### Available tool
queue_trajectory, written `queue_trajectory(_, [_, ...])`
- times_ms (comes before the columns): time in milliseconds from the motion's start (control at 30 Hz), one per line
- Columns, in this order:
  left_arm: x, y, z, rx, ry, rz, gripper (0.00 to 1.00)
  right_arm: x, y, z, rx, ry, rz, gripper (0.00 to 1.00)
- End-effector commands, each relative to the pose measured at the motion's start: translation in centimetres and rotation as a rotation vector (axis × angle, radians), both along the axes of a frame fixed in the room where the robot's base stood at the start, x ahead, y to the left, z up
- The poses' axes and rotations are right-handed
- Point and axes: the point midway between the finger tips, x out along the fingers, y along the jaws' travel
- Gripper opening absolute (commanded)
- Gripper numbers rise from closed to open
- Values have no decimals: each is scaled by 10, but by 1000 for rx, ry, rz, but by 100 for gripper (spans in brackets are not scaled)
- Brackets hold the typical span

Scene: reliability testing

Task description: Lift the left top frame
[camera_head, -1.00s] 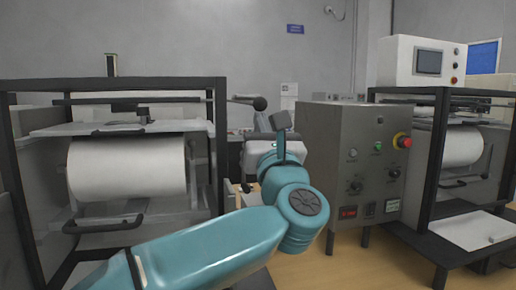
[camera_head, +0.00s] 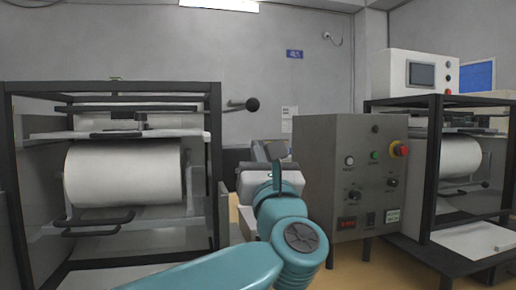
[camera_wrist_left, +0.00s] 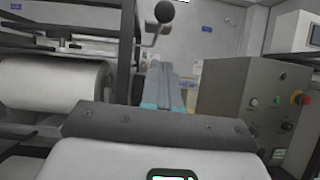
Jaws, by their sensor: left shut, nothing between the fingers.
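The left machine's black top frame (camera_head: 112,87) runs level above a white roll (camera_head: 122,173). A lever with a black ball knob (camera_head: 252,104) sticks out from its right side; in the left wrist view the knob (camera_wrist_left: 164,12) is at the top, above the fingers. My left gripper (camera_head: 268,150) is shut and empty. It is to the right of the machine and below the knob in the picture, apart from it. The left wrist view shows its closed fingers (camera_wrist_left: 165,85) pointing away toward the back wall. My right gripper is in neither view.
A grey control box (camera_head: 350,175) with buttons and a red knob stands close to the right of my left arm. A second machine (camera_head: 437,175) with a screen unit (camera_head: 418,72) stands farther right. A narrow gap separates the left machine and the box.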

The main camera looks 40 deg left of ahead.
Motion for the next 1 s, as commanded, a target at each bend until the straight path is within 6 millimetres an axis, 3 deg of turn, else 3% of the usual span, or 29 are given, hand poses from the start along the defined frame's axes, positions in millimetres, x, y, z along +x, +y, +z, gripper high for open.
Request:
queue_trajectory(200, [-22,-24,-26,-1,1,-2,0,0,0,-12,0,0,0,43])
queue_trajectory(400, [-36,-39,-39,-1,0,0,0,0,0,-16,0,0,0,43])
queue_trajectory(1000, [-40,-44,-42,-1,2,1,0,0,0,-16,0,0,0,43])
